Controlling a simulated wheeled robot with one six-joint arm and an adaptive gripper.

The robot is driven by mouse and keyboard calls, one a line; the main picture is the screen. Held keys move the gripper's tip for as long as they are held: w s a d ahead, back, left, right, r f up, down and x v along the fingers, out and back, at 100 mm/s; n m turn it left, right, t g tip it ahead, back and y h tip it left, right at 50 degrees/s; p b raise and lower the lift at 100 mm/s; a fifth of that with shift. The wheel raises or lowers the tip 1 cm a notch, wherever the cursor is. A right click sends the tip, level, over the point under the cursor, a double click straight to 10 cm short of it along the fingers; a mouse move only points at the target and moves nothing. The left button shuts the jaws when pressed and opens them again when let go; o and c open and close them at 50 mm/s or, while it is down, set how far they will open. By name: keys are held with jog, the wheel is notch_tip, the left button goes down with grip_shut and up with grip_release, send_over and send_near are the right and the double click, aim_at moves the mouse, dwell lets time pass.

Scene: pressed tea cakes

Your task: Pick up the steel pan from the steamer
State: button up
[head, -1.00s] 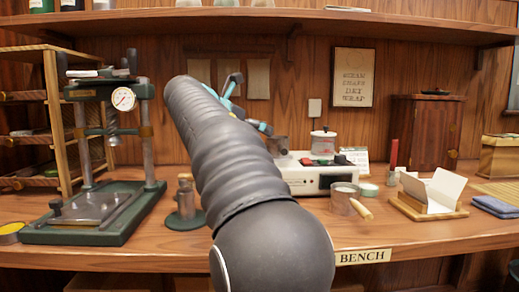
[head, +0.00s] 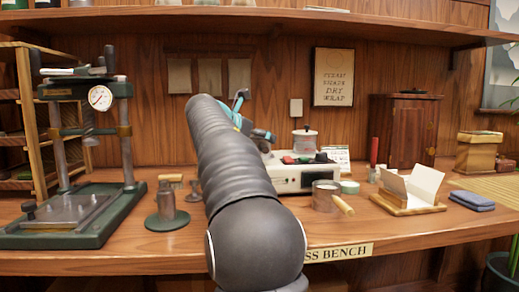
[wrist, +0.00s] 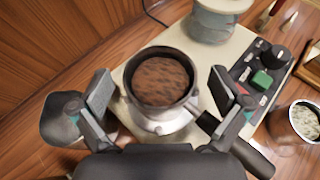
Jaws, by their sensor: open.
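The steel pan (wrist: 166,122) sits on the cream steamer (wrist: 120,65), holding brown crumbly tea (wrist: 161,82). In the wrist view it is upright in the middle, and a dark handle-like bar (wrist: 232,142) lies at its lower right. My gripper (wrist: 160,86) is open, one finger on each side of the pan, with visible gaps. I cannot tell how far above the pan the fingertips are. In the head view my arm hides the pan, and the gripper shows only partly behind it; the steamer (head: 288,181) shows right of my arm.
A lidded container (head: 304,143) stands on the steamer. A metal cup with a wooden handle (head: 325,196) is in front of it. A green press (head: 75,222) stands left, and a small weight (head: 167,212) is nearby. A white-paper stand (head: 412,190) is on the right.

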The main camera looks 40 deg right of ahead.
jog(key=x, duration=0.2)
jog(key=shift+w+d+f, duration=0.1)
jog(key=shift+d+f, duration=0.1)
jog(key=shift+d, duration=0.15)
jog(key=shift+r, duration=0.1)
jog(key=c, duration=1.4)
